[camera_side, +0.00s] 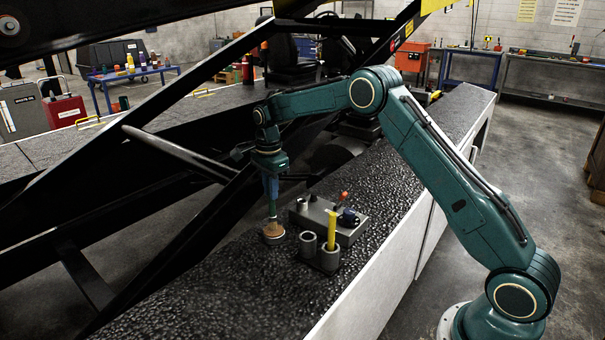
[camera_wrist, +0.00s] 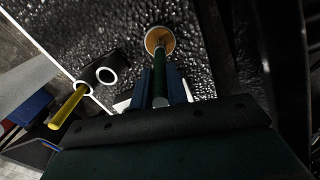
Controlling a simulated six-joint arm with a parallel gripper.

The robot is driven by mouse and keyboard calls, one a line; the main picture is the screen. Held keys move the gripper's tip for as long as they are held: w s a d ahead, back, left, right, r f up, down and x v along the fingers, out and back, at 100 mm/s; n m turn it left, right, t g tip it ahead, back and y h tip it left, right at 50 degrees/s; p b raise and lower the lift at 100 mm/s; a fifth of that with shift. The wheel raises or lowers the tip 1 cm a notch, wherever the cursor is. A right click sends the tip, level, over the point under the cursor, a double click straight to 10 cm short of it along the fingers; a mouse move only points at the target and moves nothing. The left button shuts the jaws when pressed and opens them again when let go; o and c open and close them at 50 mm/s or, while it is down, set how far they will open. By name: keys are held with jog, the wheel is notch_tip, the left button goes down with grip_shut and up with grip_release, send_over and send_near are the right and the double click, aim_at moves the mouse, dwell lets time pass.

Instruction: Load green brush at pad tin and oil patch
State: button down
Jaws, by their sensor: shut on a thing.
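My gripper (camera_side: 271,188) is shut on the green brush (camera_wrist: 160,88), which hangs nearly upright between the blue fingers. The brush's lower end reaches down to the pad tin (camera_side: 273,232), a small round tin with an orange-brown top on the dark textured surface. In the wrist view the tin (camera_wrist: 159,40) lies at the far end of the brush. I cannot tell whether the bristles touch the pad. I cannot make out the oil patch in either view.
Two grey cups (camera_side: 308,245) stand right of the tin; a yellow-handled tool (camera_side: 332,229) stands in the nearer one. Behind them is a grey control box (camera_side: 350,234) with an orange-red lever. Black loader beams (camera_side: 180,155) rise at left. The surface in front is clear.

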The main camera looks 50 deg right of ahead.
jog(key=shift+f, duration=0.3)
dwell(0.9)
jog(key=shift+r, duration=3.55)
jog(key=s+a+f+n, duration=0.4)
jog(key=s+n, duration=0.2)
jog(key=n, duration=0.4)
jog(key=s+a+f+n, duration=0.4)
jog(key=s+n, duration=0.3)
jog(key=n, duration=0.3)
jog(key=shift+s+a+f+n, duration=0.2)
jog(key=shift+a+n, duration=0.1)
jog(key=shift+a, duration=0.15)
